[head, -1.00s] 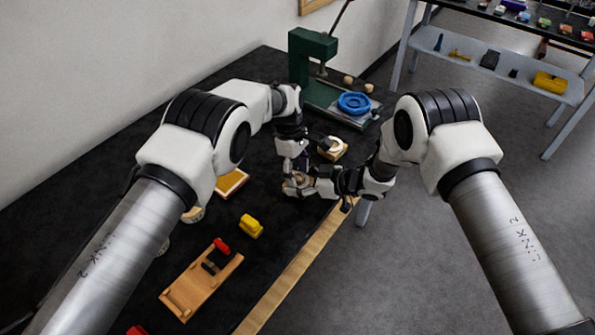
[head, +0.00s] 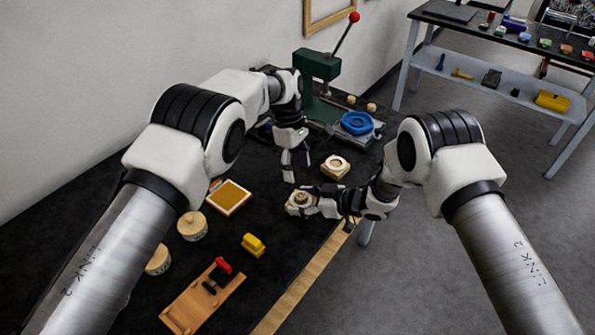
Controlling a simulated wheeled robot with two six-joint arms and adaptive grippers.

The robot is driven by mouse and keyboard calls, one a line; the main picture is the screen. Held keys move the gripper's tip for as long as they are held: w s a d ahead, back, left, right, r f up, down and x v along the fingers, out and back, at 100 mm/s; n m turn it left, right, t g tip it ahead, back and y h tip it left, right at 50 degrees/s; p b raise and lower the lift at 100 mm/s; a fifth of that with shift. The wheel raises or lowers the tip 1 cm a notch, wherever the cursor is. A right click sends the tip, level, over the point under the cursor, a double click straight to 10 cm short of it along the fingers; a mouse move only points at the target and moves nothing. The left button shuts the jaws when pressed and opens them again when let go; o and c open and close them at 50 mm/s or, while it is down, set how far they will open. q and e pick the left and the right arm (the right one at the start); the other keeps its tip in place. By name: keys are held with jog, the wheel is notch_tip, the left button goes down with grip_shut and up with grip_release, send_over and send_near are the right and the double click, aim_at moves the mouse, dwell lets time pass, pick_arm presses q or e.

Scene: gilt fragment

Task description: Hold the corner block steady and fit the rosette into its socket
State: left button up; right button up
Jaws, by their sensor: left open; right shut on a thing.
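The corner block (head: 292,209), a small pale wooden block, is near the front edge of the bench. My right gripper (head: 308,203) is shut on it from the right. A small round greyish-brown piece, seemingly the rosette (head: 301,197), shows on top of the block; I cannot tell how deep it sits. My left gripper (head: 295,171) is open and empty, pointing down above and behind the block, apart from it.
A pale square block with a round recess (head: 335,166) stands behind right. A green press (head: 317,66) and blue ring (head: 356,123) are at the back. A tan-filled tray (head: 229,198), round lidded pots (head: 192,226), a yellow block (head: 254,244) and a wooden jig (head: 203,300) lie left and in front.

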jog(key=o, duration=1.2)
jog(key=shift+d, duration=0.1)
jog(key=v, duration=1.1)
jog(key=shift+s+d+r, duration=0.15)
jog(key=shift+d, duration=0.2)
